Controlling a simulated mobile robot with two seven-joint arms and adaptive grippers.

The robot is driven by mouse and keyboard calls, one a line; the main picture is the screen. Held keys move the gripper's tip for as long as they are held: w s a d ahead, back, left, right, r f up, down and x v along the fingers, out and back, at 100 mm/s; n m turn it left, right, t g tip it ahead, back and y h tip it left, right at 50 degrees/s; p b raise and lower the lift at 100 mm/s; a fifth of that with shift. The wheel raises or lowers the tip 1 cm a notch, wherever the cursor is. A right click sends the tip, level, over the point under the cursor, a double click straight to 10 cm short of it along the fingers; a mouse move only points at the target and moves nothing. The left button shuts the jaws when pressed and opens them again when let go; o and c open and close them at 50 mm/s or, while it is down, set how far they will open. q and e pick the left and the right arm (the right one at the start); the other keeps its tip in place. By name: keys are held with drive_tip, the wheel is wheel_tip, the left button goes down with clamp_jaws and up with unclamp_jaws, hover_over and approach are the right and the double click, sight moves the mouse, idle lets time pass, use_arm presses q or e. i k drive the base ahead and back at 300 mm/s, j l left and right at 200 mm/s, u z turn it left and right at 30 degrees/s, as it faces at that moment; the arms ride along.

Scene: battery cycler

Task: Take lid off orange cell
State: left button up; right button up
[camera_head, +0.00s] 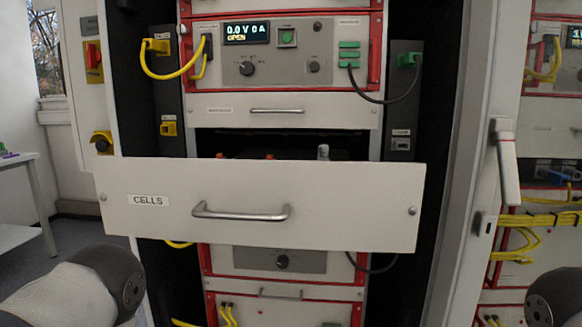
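The drawer marked CELLS (330,195) is pulled out of the rack, its white front panel and metal handle (240,212) facing me. Small orange-red tops (270,156) just show above its upper edge, at left and middle. A grey upright piece (323,152) sticks up right of them. The panel hides the rest of the drawer's contents, so I cannot tell which is the orange cell or its lid. Neither gripper is in view.
Above the drawer is a cycler unit (285,70) with a display reading 0.0 V 0 A and OPEN. A yellow cable (172,76) and a black cable (372,97) hang beside it. A cabinet door handle (507,170) stands at right. A white table (18,160) is at far left.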

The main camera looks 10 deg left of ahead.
sight(323, 154)
drive_tip(key=j+z, duration=0.4)
drive_tip(key=j, duration=0.95)
drive_tip(key=i+j+z, duration=0.1)
drive_tip(key=j+z, duration=1)
